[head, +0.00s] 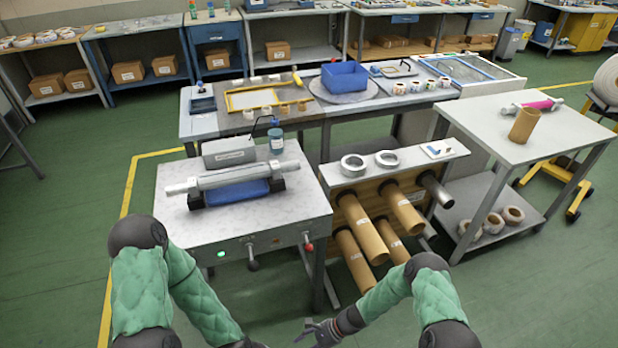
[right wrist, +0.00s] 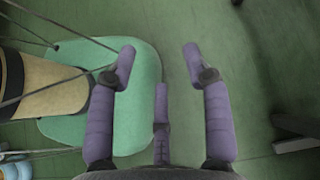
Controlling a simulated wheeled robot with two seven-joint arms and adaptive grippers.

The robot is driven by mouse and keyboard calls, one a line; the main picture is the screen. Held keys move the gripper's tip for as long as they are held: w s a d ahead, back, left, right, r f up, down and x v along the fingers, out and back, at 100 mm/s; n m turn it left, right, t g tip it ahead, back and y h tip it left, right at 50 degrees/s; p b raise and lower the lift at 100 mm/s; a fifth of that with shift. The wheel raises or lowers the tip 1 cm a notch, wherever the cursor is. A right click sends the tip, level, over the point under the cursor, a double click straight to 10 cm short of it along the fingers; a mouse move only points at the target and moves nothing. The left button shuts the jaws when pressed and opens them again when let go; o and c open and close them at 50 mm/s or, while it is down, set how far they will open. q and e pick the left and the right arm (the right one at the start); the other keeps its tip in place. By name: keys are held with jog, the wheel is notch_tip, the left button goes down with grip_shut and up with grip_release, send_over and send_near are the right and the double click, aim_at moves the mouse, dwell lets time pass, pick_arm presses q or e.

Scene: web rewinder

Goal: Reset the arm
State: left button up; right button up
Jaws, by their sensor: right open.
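My right arm, in a green padded sleeve, reaches in from the lower right of the head view. My right gripper (head: 318,331) hangs low in front of the tube rack, at the bottom of the picture. In the right wrist view its purple-wrapped fingers (right wrist: 158,62) are spread wide, with nothing between them. My left arm, in the same green sleeve, comes in at the lower left. Its hand lies at or beyond the bottom edge of the head view, so its fingers are not shown.
A rewinder table (head: 240,226) with a metal roller (head: 232,178) stands ahead. Brown cardboard tubes (head: 362,228) stick out of a rack (head: 400,162) towards my right arm. A grey side table (head: 540,135) stands at right. Green floor (head: 530,290) is clear at lower right.

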jog(key=s+d+r+n+t+h+p, duration=0.2)
jog(key=s+d+r+n+h, duration=0.4)
jog(key=s+d+r+n, duration=0.3)
notch_tip(320, 180, up, 4)
jog(key=d+t, duration=0.1)
jog(key=d, duration=0.1)
jog(key=shift+s+d+r+p, duration=0.15)
jog(key=shift+d+r+p, duration=0.05)
jog(key=shift+d+p, duration=0.15)
